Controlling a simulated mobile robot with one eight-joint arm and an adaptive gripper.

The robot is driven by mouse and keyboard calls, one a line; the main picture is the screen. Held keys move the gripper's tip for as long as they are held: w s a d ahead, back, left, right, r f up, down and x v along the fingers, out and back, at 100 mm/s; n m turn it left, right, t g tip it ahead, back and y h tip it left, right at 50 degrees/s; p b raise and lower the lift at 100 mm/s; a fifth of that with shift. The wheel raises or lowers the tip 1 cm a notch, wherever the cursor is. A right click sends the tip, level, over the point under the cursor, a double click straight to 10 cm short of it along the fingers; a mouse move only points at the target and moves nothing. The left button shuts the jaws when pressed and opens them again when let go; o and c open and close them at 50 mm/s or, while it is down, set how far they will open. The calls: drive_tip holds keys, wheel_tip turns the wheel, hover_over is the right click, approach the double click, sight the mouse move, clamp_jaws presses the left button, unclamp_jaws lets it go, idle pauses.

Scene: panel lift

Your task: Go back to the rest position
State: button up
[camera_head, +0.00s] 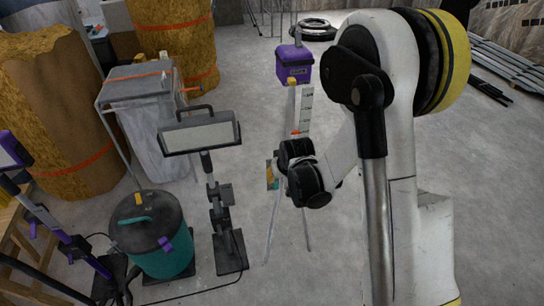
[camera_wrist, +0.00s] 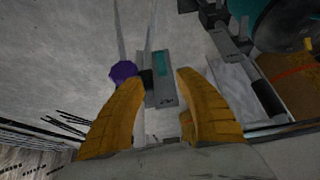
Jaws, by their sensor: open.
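My gripper (camera_wrist: 160,79) shows in the wrist view with its two orange fingers spread apart. A grey device with a teal strip (camera_wrist: 165,90) appears in the gap between the fingers. I cannot tell how far it is from them, and nothing is visibly clamped. A purple knob (camera_wrist: 123,72) shows beside the left finger. In the head view my white arm fills the right side and bends down to dark joints near the middle. The fingers are not clearly seen there.
A tripod with a purple box (camera_head: 295,64) stands close behind my arm's end. A work lamp (camera_head: 200,136) and a teal vacuum drum (camera_head: 152,240) stand to the left. Large wrapped rolls (camera_head: 62,115) and a bagged bin (camera_head: 150,105) are farther left. Concrete floor lies open around the tripod.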

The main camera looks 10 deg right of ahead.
drive_tip(key=shift+r, duration=0.1)
drive_tip(key=v, duration=1.8)
drive_tip(key=s+r, duration=0.3)
drive_tip(key=s, duration=0.4)
drive_tip(key=s+r+t, duration=0.1)
drive_tip(key=s+r, duration=0.2)
drive_tip(key=s, duration=0.5)
drive_tip(key=shift+r, duration=0.1)
